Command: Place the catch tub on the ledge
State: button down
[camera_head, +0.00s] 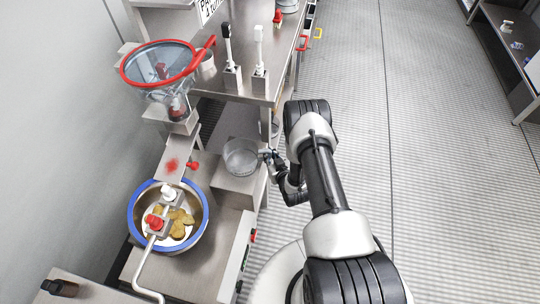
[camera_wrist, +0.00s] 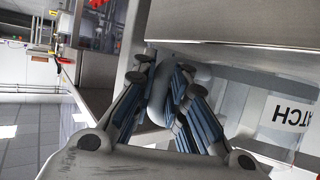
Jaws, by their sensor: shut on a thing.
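The catch tub (camera_head: 241,157) is a clear round tub, in the head view at or just above a steel ledge (camera_head: 238,188). I cannot tell whether it rests there. In the wrist view the tub (camera_wrist: 290,112) is at the right, its "CATCH" label upside down. My gripper (camera_head: 267,155) is at the tub's right side. In the wrist view my gripper (camera_wrist: 168,92) has its fingers closed around a grey rounded part beside the tub, seemingly its handle. The fingers and the close metal surface hide part of the tub.
A blue-rimmed drum (camera_head: 133,222) with brown food pieces stands left of the ledge. A red-rimmed clear hopper (camera_head: 150,85) is above it at the back. The floor (camera_head: 430,130) at the right is clear.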

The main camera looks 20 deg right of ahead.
jog(key=shift+f+b, duration=0.55)
jog(key=c, duration=1.5)
grip_release()
